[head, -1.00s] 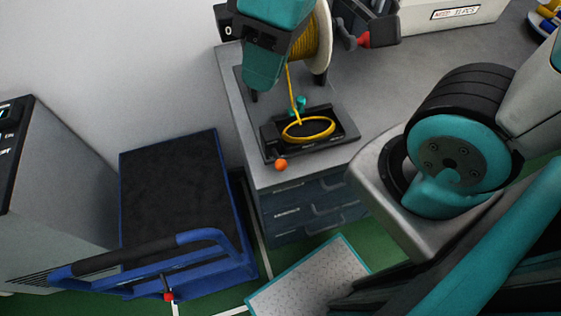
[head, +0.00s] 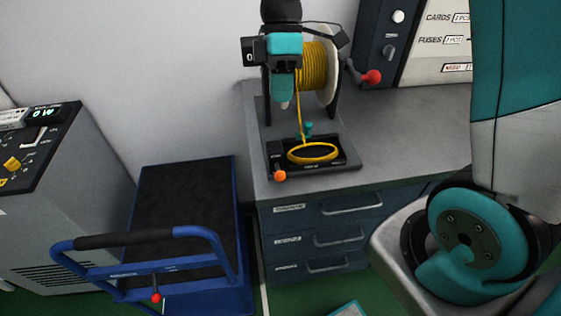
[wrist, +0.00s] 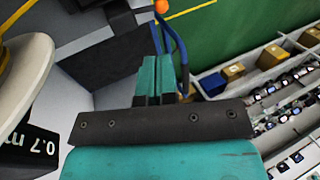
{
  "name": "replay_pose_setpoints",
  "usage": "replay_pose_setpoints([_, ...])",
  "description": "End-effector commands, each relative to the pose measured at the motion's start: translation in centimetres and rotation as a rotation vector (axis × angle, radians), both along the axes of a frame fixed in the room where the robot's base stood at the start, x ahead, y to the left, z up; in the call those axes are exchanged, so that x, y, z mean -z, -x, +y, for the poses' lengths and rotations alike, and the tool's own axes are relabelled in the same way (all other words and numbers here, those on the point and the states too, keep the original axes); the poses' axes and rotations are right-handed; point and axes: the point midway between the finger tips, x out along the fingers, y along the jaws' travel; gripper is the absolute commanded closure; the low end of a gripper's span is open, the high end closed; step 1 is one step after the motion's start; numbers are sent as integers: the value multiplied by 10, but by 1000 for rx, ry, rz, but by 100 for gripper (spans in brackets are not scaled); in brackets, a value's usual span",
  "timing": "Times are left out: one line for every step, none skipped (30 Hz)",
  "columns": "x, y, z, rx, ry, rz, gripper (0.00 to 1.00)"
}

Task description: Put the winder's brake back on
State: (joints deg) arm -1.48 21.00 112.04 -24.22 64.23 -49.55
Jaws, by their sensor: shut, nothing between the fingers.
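The winder's spool (head: 318,72), wound with yellow cord, stands on the bench; its white flange (wrist: 28,75) fills the left edge of the wrist view. A yellow ring of cord lies on the winder's black base (head: 345,164). An orange ball knob (head: 280,175) is at the base's front left corner; an orange ball (wrist: 161,6) shows at the top of the wrist view. A red knob (head: 372,77) ends a dark arm right of the spool. Which one is the brake, I cannot tell. My gripper (head: 284,104) is shut and empty, pointing down just left of the spool; its fingers (wrist: 157,65) are together.
A counter (wrist: 25,145) reading 0.7 m is close to my gripper's left in the wrist view. A blue cart (head: 240,215) stands left of the bench drawers, beside a grey cabinet (head: 55,190). Bare bench top (head: 420,125) lies right of the winder.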

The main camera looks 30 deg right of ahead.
Motion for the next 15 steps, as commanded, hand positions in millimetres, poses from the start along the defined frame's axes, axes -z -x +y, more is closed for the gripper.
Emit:
replay_pose_setpoints([0,0,2,-4,0,0,100])
replay_pose_setpoints([0,0,3,-5,0,0,100])
replay_pose_setpoints([1,0,3,-6,-1,0,100])
replay_pose_setpoints([2,1,4,-6,-1,1,100])
replay_pose_setpoints([4,2,5,-7,0,3,100])
replay_pose_setpoints([7,3,5,-7,-1,4,100])
replay_pose_setpoints([10,4,6,-7,-2,3,100])
replay_pose_setpoints([13,5,7,-6,-1,5,100])
replay_pose_setpoints([19,8,7,-6,-1,5,100])
replay_pose_setpoints([23,10,8,-6,0,6,100])
replay_pose_setpoints([29,12,9,-5,0,5,100])
replay_pose_setpoints([37,15,10,-4,-1,7,100])
replay_pose_setpoints([42,17,11,-6,0,7,100])
replay_pose_setpoints([48,20,12,-5,1,8,100])
replay_pose_setpoints([57,22,13,-4,1,7,100])
